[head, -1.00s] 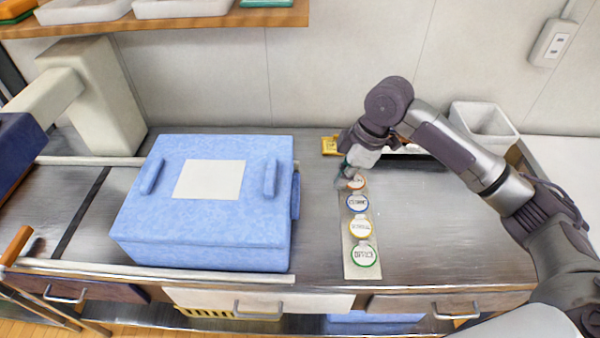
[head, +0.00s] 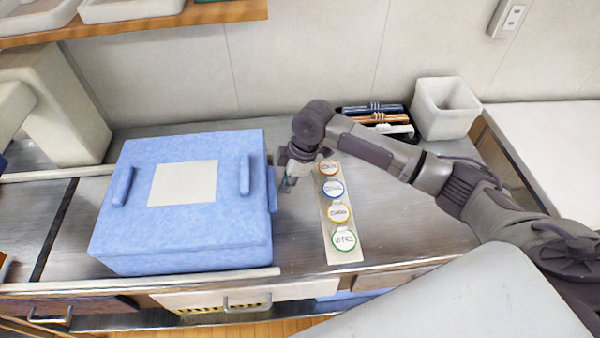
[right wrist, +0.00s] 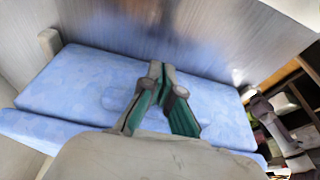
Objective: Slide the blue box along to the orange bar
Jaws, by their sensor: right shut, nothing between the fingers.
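The blue box (head: 180,232), lidded with a pale blank label (head: 183,183) on top, sits upright on the metal counter between two pale rails. My right gripper (head: 286,186) is shut and empty, low beside the box's right side; whether it touches cannot be told. In the right wrist view the shut fingers (right wrist: 156,70) point toward the blue box (right wrist: 75,85), which fills much of the picture. The orange bar is not clearly visible now; the left picture edge cuts off that area. My left gripper is not in view.
A strip of round labels (head: 345,255) lies right of the box. A white bin (head: 445,110) and a rack of pens (head: 380,115) stand at the back. A pale rail (head: 200,282) runs along the front. A cream arch (head: 55,110) stands at the back left.

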